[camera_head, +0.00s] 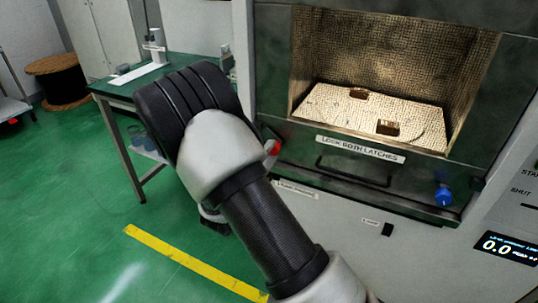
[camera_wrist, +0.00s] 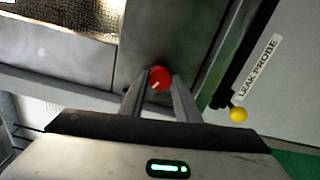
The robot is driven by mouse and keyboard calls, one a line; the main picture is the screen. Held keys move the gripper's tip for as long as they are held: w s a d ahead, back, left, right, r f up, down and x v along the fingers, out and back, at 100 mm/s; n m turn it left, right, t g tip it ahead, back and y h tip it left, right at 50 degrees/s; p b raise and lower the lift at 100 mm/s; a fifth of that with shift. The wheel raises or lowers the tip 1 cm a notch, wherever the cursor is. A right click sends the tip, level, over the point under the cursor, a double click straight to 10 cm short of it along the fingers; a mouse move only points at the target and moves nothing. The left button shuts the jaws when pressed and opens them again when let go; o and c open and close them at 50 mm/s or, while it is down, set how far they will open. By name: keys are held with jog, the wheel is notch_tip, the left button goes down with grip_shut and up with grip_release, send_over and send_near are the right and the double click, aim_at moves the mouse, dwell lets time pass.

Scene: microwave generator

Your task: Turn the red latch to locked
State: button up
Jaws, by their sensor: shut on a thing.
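The red latch (camera_wrist: 159,77) shows in the wrist view as a round red knob with a small white mark, on the dark lower door frame. My gripper (camera_wrist: 161,84) is shut on it, one finger on each side. In the head view only a bit of the red latch (camera_head: 276,146) shows beside my wrist; the arm hides the rest and the fingers. The blue latch (camera_head: 444,194) is at the lower right of the microwave door (camera_head: 300,140). The exact angle of the red latch cannot be told.
A label reading "LOCK BOTH LATCHES" (camera_head: 360,149) sits above a dark door handle (camera_head: 353,172). A yellow knob (camera_wrist: 238,114) is beside the "LEAK PROBE" label (camera_wrist: 260,67). A green table (camera_head: 150,85) stands behind my arm. The green floor at left is open.

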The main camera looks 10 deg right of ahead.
jog(key=o, duration=1)
jog(key=shift+o, duration=0.2)
jog(key=p+v, duration=0.1)
jog(key=v, duration=1.6)
jog(key=shift+s+a, duration=0.15)
jog(key=shift+r, duration=0.1)
